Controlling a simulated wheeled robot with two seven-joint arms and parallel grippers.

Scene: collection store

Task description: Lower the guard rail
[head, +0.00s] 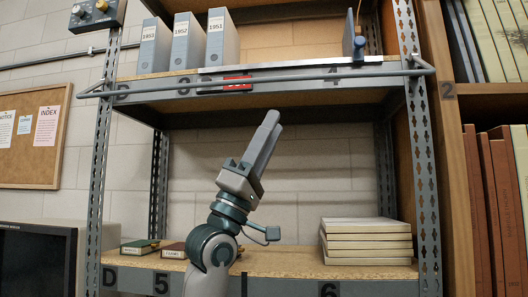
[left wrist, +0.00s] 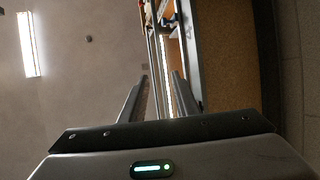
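The guard rail (head: 300,79) is a thin grey bar across the front of the upper shelf (head: 225,70), with bent ends at both uprights. It stands level with the shelf edge. My left gripper (head: 271,120) points upward, its tips a little below the rail and shelf edge, not touching the rail as far as I can see. In the left wrist view its two fingers (left wrist: 157,90) stand apart. A thin pale bar, probably the rail, runs lengthwise in the gap between them; whether it lies between the fingers or beyond them I cannot tell. My right gripper is out of view.
Grey binders (head: 187,43) and a blue upright item (head: 354,36) stand on the upper shelf. The lower shelf (head: 285,262) holds a stack of pale boxes (head: 366,241) and two small books (head: 174,250). Wooden shelving (head: 458,150) is at right, a corkboard (head: 35,135) at left.

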